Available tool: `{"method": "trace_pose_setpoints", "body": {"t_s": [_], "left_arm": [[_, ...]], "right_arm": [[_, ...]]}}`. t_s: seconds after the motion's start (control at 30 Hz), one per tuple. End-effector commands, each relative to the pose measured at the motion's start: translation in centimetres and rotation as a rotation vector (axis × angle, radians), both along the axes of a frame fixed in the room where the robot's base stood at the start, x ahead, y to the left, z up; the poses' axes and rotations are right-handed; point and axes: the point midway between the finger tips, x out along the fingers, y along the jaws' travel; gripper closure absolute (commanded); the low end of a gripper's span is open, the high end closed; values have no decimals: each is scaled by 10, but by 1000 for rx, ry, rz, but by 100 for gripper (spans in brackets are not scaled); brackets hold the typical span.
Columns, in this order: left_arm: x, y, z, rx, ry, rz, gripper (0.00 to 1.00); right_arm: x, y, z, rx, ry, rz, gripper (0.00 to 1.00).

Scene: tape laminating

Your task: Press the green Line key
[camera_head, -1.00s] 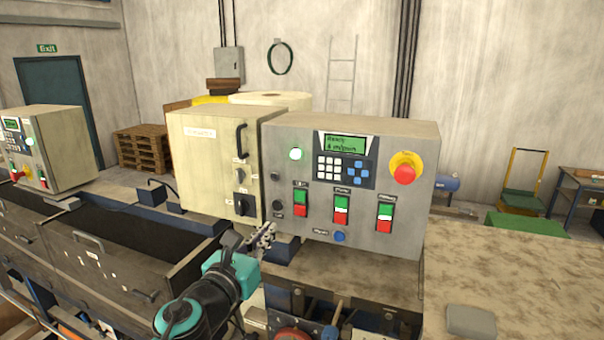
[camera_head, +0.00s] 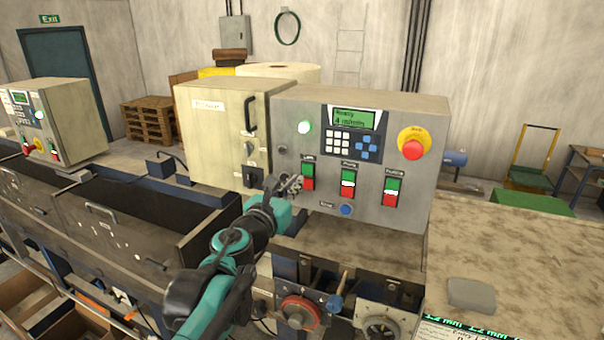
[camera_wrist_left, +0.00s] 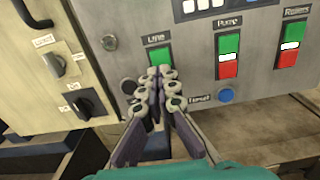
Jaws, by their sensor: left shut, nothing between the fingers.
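The green Line key (camera_head: 308,170) is the upper half of the leftmost switch on the grey control panel (camera_head: 400,135), with a red key (camera_head: 308,184) below it. In the left wrist view the green Line key (camera_wrist_left: 160,56) shows just above my fingertips, under the label "Line". My left gripper (camera_head: 292,184) is shut and empty, in front of the panel just left of and below the key. In the left wrist view its fingertips (camera_wrist_left: 160,75) overlap the lower part of the switch. Whether they touch the panel I cannot tell. My right gripper is out of view.
Pump switch (camera_head: 348,184) and Rollers switch (camera_head: 391,191) stand to the right. A blue Reset button (camera_head: 346,210) lies below, and a red emergency stop (camera_head: 412,150) at upper right. A beige cabinet (camera_head: 215,140) with knobs adjoins on the left.

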Motion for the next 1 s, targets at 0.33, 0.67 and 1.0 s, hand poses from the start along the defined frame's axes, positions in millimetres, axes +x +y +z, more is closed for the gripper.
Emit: {"method": "trace_pose_setpoints", "body": {"t_s": [0.33,0.67,1.0], "left_arm": [[40,-17,0,0,0,0,100],[43,-18,0,0,0,1,100],[62,-25,0,0,0,1,100]], "right_arm": [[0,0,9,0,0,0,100],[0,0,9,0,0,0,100],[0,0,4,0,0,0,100]]}}
